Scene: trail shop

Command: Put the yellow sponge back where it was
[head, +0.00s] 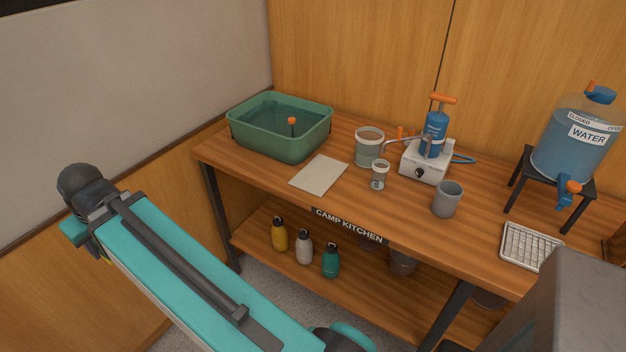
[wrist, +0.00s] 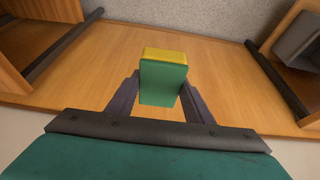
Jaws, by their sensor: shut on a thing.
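The yellow sponge (wrist: 165,55) shows in the wrist view with a yellow strip along its far edge and a green face (wrist: 163,83) toward the camera. My gripper (wrist: 160,92) is shut on it, one dark finger on each side. The sponge hangs in the air in front of the wood-panelled wall, apart from the table. In the head view my arm reaches to the left, and its end hides the gripper; only a small yellow bit shows beneath it.
Several bottles stand on the lower shelf. The wall is close to my arm's end.

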